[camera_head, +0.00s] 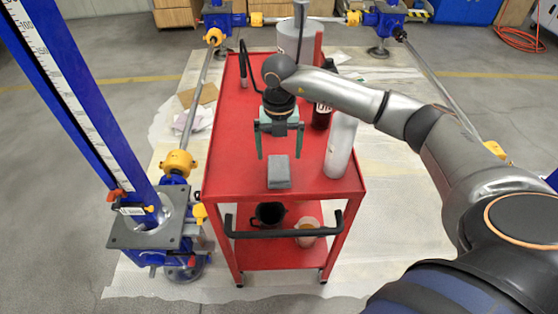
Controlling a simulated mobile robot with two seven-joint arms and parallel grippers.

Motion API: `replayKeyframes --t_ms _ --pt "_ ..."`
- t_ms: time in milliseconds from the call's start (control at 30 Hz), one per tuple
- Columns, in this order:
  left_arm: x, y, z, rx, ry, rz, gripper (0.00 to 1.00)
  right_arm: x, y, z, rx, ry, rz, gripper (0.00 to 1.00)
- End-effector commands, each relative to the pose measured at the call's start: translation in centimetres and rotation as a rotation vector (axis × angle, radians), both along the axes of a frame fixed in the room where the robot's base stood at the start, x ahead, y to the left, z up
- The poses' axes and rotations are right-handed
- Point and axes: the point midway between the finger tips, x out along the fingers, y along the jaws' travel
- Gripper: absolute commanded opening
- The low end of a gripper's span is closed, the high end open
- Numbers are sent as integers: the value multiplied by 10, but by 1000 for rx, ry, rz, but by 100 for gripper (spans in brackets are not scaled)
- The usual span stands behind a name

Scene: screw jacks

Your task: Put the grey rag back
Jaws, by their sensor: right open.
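The grey rag (279,171) is a small folded block lying on the top shelf of the red cart (232,175), near its front edge. My right gripper (279,156) hangs over the cart top, pointing toward the front edge, with its two fingers apart. The fingertips are just behind and above the rag, one towards each side of it. I cannot tell whether they touch it. Nothing shows between the fingers. My left gripper is not in the picture.
A black cup (269,214) and a pale container (306,230) sit on the lower shelf. Blue screw jacks (150,215) flank the cart.

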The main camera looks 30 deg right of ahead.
Motion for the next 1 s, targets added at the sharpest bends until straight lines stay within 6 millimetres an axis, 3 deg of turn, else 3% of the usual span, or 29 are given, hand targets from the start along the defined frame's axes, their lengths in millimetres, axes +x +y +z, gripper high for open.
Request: replayKeyframes --t_ms 200,400,1000 --pt "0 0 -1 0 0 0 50 1 0 44 0 -4 0 100" --pt "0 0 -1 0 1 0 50 0 0 64 -1 -1 0 100" --pt "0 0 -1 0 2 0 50 0 1 65 3 2 2 100"
